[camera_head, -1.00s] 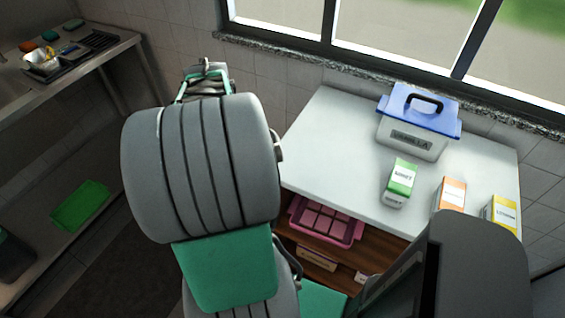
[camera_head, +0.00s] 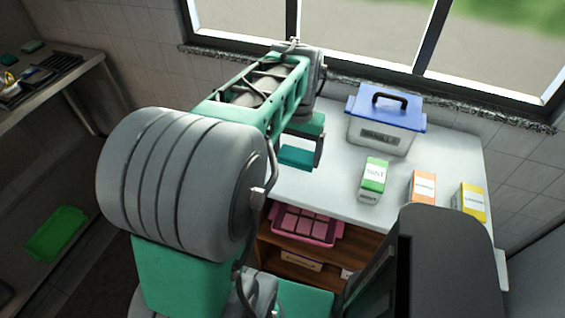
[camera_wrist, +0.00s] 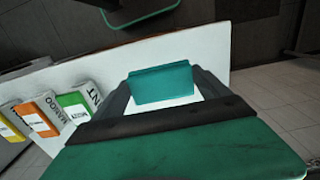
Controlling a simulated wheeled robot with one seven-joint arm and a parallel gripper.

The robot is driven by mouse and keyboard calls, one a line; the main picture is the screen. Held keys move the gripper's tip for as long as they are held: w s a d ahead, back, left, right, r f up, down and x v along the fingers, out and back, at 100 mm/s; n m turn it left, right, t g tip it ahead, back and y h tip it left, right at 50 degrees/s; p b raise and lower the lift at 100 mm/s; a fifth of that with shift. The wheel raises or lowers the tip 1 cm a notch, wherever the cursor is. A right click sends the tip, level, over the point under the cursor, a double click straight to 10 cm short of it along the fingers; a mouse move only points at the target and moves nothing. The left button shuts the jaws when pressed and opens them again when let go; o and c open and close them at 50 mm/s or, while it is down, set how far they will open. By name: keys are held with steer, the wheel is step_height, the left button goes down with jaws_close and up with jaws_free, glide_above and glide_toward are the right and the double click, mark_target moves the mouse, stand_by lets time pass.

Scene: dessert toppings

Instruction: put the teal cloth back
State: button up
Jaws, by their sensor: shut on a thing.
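The teal cloth (camera_head: 296,157) is a small folded piece held in my gripper (camera_head: 306,147). In the wrist view the cloth (camera_wrist: 162,84) lies flat between the two dark fingers of my gripper (camera_wrist: 164,92), which are shut on it. The cloth seems to hang over the left part of the white worktop (camera_head: 335,180). I cannot tell whether it touches the surface. My arm hides the worktop's left edge.
A blue-lidded box (camera_head: 385,125) stands at the back. Green (camera_head: 374,178), orange (camera_head: 423,188) and yellow (camera_head: 468,200) cartons stand on the right. A pink tray (camera_head: 306,226) is on the shelf below. A sink counter (camera_head: 70,85) is far left.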

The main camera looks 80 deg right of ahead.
steer(key=w+f, duration=0.1)
steer(key=f, duration=0.1)
steer(key=w+d+f, duration=0.2)
steer(key=w+f, duration=0.1)
steer(key=shift+d+f, duration=0.2)
steer(key=shift+f, duration=0.1)
step_height(320, 180, down, 3)
steer(key=shift+w+d+p, duration=0.1)
steer(key=shift+w+p, duration=0.05)
steer(key=shift+p, duration=0.15)
steer(key=shift+f, duration=0.2)
steer(key=shift+f, duration=0.1)
steer(key=o, duration=1)
steer(key=shift+o, duration=0.2)
